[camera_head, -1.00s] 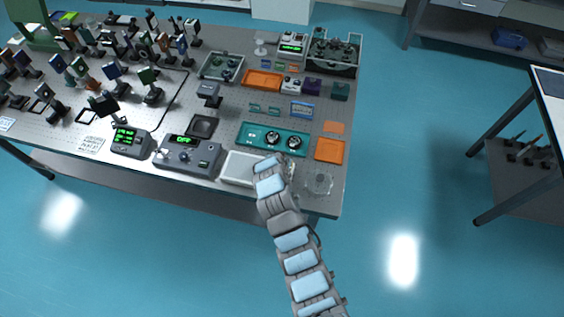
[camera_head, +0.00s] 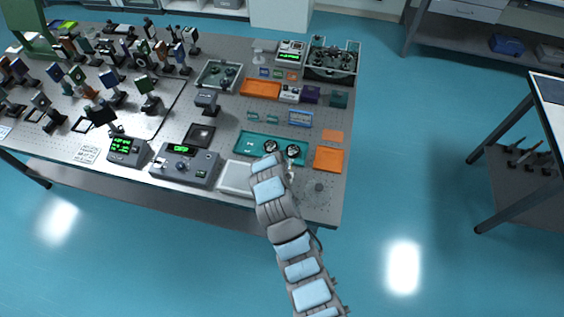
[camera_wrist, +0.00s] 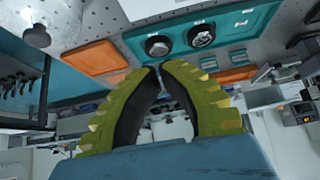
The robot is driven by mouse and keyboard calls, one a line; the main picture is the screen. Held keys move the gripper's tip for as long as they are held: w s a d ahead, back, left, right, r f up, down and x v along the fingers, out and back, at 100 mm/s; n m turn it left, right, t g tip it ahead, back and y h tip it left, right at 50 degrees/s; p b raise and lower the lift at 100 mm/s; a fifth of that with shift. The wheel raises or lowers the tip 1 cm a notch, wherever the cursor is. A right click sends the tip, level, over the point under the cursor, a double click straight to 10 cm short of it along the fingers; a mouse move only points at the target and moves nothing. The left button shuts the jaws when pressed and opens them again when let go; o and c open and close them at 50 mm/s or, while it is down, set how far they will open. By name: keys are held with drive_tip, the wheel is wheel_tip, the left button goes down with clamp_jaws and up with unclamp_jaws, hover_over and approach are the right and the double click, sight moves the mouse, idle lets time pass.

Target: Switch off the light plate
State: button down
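A flat, pale square plate (camera_head: 237,177), which I take to be the light plate, lies near the table's front edge, left of my arm. My arm hides its right side. No switch on it can be made out. My gripper (camera_wrist: 159,68) shows in the wrist view with its two yellow-green fingers brought together at the tips and nothing visible between them. Beyond the fingertips is a teal panel with two round black knobs (camera_wrist: 202,36). The same teal panel (camera_head: 244,144) lies behind the plate in the head view. My gripper is mostly hidden behind my arm there.
A grey control box with a green display (camera_head: 185,165) stands left of the plate, and a smaller display unit (camera_head: 126,150) beyond it. Orange trays (camera_head: 329,160) lie right of the teal panel. Many optical mounts crowd the table's left. Open floor lies right of the table.

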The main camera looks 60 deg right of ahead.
drive_tip(key=a+f+b+v, duration=0.1)
drive_tip(key=v, duration=0.5)
drive_tip(key=shift+s+a+r, duration=0.15)
drive_tip(key=shift+a+r, duration=0.05)
idle(0.6)
